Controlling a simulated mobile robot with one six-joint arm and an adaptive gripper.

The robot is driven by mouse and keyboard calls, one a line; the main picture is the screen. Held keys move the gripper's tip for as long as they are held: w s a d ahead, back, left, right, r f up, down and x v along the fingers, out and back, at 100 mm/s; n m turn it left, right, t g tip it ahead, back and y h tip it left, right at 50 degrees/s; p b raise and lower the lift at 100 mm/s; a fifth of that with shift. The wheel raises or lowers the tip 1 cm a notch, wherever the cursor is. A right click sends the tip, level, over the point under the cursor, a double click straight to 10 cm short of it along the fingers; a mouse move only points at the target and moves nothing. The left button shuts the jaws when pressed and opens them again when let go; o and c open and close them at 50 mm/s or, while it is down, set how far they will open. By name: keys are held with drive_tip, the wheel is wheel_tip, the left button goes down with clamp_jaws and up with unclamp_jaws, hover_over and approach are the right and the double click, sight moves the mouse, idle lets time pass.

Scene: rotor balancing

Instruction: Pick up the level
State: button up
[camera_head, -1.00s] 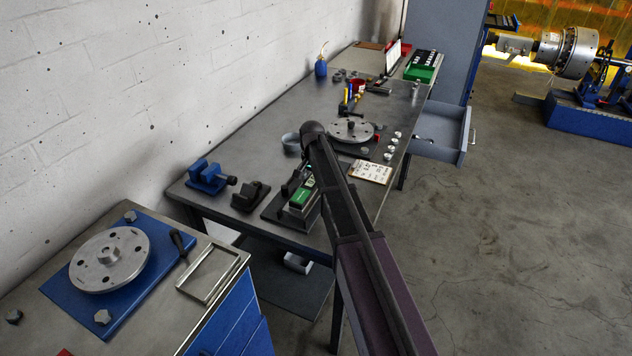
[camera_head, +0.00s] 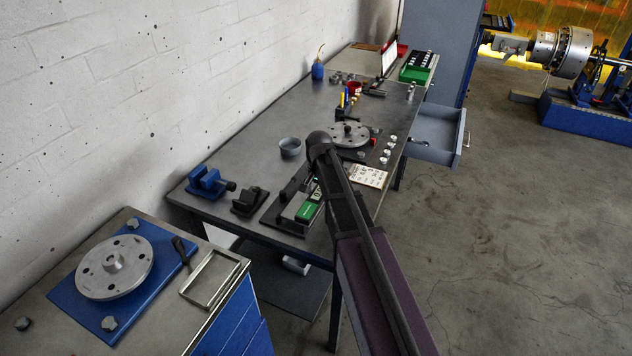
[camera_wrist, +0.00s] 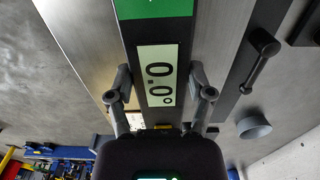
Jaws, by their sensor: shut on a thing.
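The level is a dark bar with a green label and a lit display reading 0.0°. In the wrist view the level (camera_wrist: 158,75) runs up the middle of the picture. My gripper (camera_wrist: 162,93) has one finger on each side of it and is shut on it. In the head view the level's green end (camera_head: 308,211) shows over a dark stand at the bench's near edge. My arm hides part of the level and my gripper's fingers there. I cannot tell how far the level is off the stand.
A blue vise (camera_head: 207,182), a black block (camera_head: 248,202) and a grey bowl (camera_head: 290,148) stand left of the level. A white card (camera_head: 369,176) and a rotor disc (camera_head: 348,134) are to its right and behind. An open drawer (camera_head: 436,137) juts out right.

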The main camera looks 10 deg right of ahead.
drive_tip(key=s+d, duration=0.1)
drive_tip(key=s, duration=0.6)
drive_tip(key=shift+s+r, duration=0.2)
drive_tip(key=shift+r, duration=0.2)
idle(0.3)
